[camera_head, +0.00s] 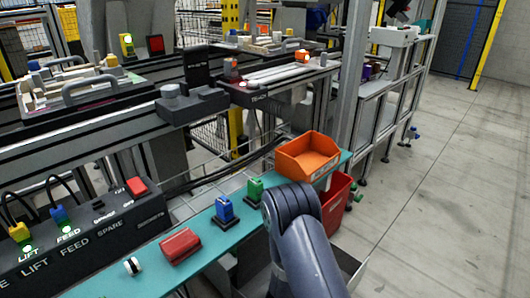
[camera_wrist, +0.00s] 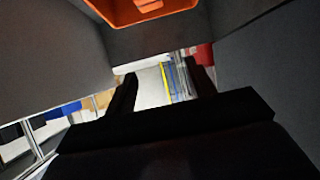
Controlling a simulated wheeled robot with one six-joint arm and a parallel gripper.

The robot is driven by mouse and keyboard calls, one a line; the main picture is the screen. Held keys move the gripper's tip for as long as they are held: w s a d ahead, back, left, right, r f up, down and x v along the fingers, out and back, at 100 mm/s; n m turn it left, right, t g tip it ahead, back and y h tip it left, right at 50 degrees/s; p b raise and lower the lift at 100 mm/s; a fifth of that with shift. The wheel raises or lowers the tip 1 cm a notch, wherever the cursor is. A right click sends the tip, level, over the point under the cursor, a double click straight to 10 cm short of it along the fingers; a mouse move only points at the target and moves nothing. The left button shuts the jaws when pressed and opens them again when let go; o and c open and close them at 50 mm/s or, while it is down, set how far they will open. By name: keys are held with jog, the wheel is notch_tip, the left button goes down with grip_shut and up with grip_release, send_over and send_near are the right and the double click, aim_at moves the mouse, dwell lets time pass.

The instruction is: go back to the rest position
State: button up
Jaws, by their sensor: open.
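My gripper (camera_wrist: 162,84) shows in the wrist view with its two dark fingers apart and nothing between them. Pale floor and a yellow strip show through the gap. In the head view a dark link of my arm rises at the lower middle, and my gripper cannot be made out there. An orange bin (camera_head: 308,157) stands at the right end of the teal shelf (camera_head: 206,251), just beyond my arm link. An orange bin edge also shows at the top of the wrist view (camera_wrist: 150,12).
A red bin (camera_head: 336,200) hangs beside the shelf's end. On the shelf are a green block (camera_head: 255,190), a blue block (camera_head: 224,210) and a red block (camera_head: 180,246). A control box (camera_head: 90,235) with plugs and a conveyor stand left. Open floor (camera_head: 460,190) lies right.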

jog(key=shift+r+p, duration=0.5)
jog(key=shift+r, duration=0.7)
